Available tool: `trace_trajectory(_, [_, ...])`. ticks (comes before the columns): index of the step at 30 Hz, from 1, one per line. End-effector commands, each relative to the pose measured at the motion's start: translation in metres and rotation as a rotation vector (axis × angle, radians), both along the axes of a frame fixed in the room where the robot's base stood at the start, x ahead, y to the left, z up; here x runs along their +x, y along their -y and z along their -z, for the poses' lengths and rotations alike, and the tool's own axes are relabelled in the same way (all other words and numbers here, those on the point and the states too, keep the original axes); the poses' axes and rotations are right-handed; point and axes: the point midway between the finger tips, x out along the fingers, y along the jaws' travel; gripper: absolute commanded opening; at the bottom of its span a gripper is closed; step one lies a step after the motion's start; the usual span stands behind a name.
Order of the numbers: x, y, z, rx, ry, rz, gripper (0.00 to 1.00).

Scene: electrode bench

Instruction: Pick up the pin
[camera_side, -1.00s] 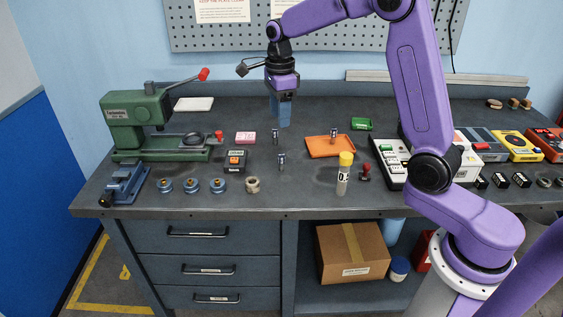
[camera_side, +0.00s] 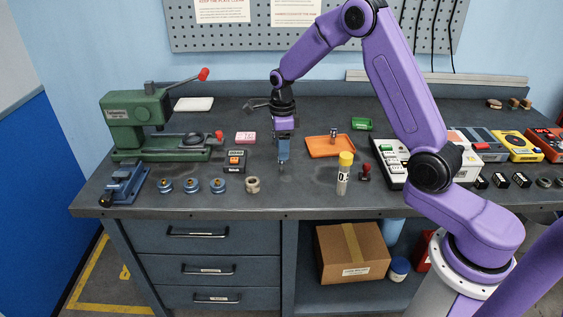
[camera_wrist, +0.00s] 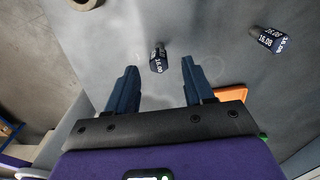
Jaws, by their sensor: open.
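My gripper (camera_side: 283,158) points straight down over the middle of the bench, its jaws apart and empty. In the wrist view, a small dark pin (camera_wrist: 158,58) with a white-lettered label lies in line with the gap between the two fingers (camera_wrist: 158,72), a little beyond their tips. It touches neither finger in that view. In the side view the fingers hide most of this pin. A third pin (camera_side: 333,133) stands at the orange tray.
The orange tray (camera_side: 318,151) is right of my gripper. A small button box (camera_side: 235,161) and a cream ring (camera_side: 253,186) are to its left. A yellow-capped tube (camera_side: 344,174) stands front right. Bare bench lies in front of the gripper.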

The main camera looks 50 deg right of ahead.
Motion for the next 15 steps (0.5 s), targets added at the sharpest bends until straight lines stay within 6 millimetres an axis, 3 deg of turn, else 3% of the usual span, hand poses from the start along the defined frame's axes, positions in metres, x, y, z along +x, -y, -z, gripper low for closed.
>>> trace_trajectory(5, [0.000,0.000,0.010,0.000,-0.001,0.000,0.52])
trace_trajectory(15, [0.000,-0.002,0.052,0.000,-0.003,0.000,0.52])
